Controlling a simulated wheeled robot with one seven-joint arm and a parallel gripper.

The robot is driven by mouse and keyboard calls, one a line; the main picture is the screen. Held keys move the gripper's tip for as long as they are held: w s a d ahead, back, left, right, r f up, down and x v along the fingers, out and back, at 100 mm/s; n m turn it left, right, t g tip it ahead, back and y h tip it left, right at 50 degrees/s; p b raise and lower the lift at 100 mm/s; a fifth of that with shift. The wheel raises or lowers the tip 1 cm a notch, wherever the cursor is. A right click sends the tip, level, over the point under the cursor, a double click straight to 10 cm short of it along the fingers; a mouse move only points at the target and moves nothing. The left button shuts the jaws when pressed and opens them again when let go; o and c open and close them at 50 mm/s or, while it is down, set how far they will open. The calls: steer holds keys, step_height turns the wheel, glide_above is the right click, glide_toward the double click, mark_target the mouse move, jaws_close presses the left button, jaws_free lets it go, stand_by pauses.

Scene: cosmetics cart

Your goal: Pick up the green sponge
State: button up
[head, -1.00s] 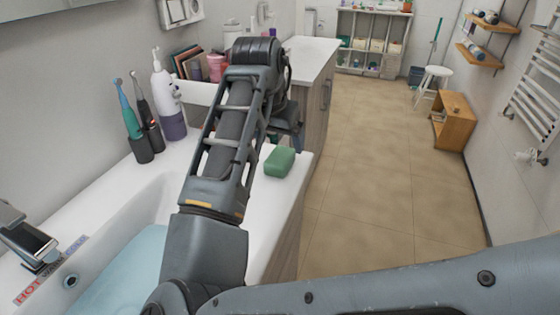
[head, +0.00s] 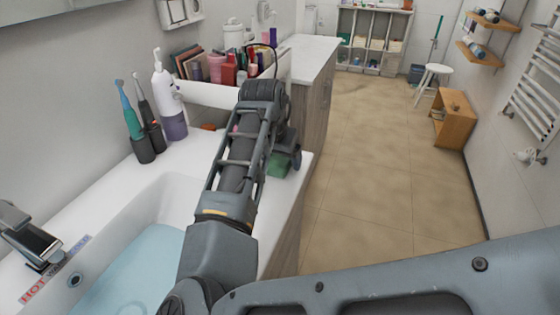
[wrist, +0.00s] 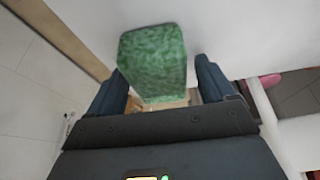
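The green sponge (head: 278,166) lies on the white counter near its right edge, partly hidden by my arm in the head view. In the wrist view the sponge (wrist: 153,60) is large, with a speckled face, and sits between and just beyond the fingertips. My gripper (wrist: 158,70) is open, with one finger on each side of the sponge's near end. A gap shows by the right finger; I cannot tell whether the left finger touches it. In the head view the fingers are mostly hidden behind my wrist.
A basin (head: 140,270) with bluish water lies left of my arm. Two electric toothbrushes and a white-and-purple bottle (head: 170,100) stand on the counter's left. A white organizer (head: 205,97) with cosmetics is behind.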

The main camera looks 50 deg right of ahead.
steer(key=c, duration=0.9)
steer(key=shift+r, duration=0.45)
steer(key=r, duration=0.3)
steer(key=shift+s+d+r+b, duration=0.3)
steer(key=shift+d+r+b, duration=0.05)
steer(key=shift+d+b, duration=0.05)
steer(key=s+d+r, duration=0.6)
steer(key=s+d, duration=0.1)
steer(key=shift+s+d+r+b, duration=0.2)
steer(key=shift+d+r+b, duration=0.05)
steer(key=shift+d+b, duration=0.1)
